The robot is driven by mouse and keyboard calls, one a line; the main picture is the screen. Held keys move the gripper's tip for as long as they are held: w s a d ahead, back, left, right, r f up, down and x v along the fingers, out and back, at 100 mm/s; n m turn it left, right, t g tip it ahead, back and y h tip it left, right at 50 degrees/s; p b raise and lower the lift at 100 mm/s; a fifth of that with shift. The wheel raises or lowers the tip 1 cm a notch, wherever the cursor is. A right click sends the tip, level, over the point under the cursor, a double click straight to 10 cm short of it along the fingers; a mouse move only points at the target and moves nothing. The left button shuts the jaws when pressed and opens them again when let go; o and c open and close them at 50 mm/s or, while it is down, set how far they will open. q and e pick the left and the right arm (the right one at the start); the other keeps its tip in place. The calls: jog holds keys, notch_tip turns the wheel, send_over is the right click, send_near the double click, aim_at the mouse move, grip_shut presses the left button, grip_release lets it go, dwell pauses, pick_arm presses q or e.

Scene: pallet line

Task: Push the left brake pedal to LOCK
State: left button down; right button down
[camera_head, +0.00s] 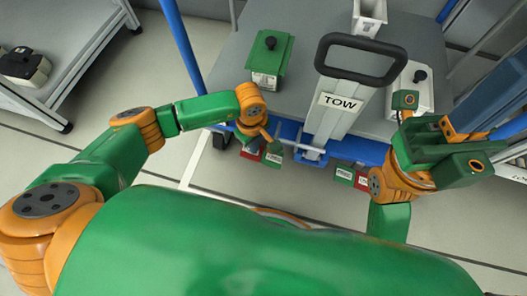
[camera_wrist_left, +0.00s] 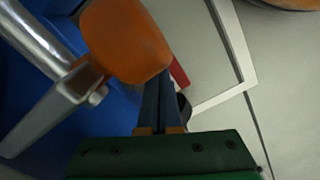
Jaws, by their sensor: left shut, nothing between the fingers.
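An orange pedal pad (camera_wrist_left: 125,40) on a bare metal lever fills the upper left of the wrist view. My left gripper (camera_wrist_left: 160,85) is shut and empty, its dark fingers close beside the pad's lower edge; I cannot tell whether they touch. In the head view my left gripper (camera_head: 266,143) is down at the cart's left front, above a red plate (camera_head: 250,154) and a green labelled plate (camera_head: 273,159). The arm hides much of the pedal there. My right gripper (camera_head: 440,148) is raised at the right; its fingers are not clear.
The grey TOW handle (camera_head: 340,100) stands upright in the middle. A green box with a black knob (camera_head: 270,58) and a pale box (camera_head: 412,92) flank it. Green and red plates (camera_head: 345,173) lie at right front. A grey rack (camera_head: 60,45) stands far left; floor between is clear.

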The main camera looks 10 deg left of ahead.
pick_arm(q)
jog(key=shift+f+b, duration=0.5)
jog(key=shift+f, duration=0.05)
notch_tip(320, 180, up, 7)
jog(key=p, duration=0.6)
jog(key=shift+r, duration=0.2)
jog(key=shift+f, duration=0.15)
